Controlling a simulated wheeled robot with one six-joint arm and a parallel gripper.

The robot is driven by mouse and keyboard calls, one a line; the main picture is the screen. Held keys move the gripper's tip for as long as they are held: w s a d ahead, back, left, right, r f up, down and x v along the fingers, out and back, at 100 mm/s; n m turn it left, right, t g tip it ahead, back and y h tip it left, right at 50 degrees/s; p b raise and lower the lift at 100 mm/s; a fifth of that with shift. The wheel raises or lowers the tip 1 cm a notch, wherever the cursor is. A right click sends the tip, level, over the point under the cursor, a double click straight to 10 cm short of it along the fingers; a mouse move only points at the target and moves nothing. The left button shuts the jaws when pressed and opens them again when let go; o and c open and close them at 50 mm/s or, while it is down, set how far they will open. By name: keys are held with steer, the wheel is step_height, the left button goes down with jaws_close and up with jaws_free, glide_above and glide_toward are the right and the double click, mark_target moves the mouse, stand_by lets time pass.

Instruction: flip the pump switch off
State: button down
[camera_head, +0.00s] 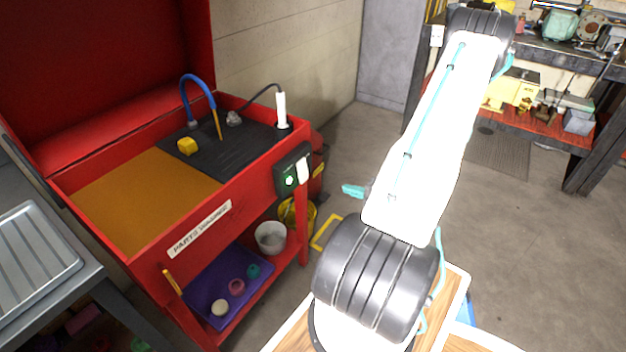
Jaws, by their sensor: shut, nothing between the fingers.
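The pump switch is a black box (281,170) on the right end of the red parts washer's front. Which way the lever is tipped is too small to tell. A teal tip (354,190) that looks like the end of my gripper shows to the right of the switch box, apart from it in the picture. It appears shut and empty. The rest of my gripper is hidden behind my white arm.
A grey bucket (270,238) and purple tray (205,283) sit below. A workbench (585,100) stands back right. The floor between is mostly clear.

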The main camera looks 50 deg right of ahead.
mark_target(306, 176)
stand_by(0.3)
steer(key=w, duration=0.4)
steer(key=w+f, duration=0.1)
steer(key=w, duration=0.4)
steer(key=w+a+f, duration=0.1)
steer(key=w, duration=0.3)
steer(key=shift+w+f, duration=0.1)
steer(key=shift+w, duration=0.3)
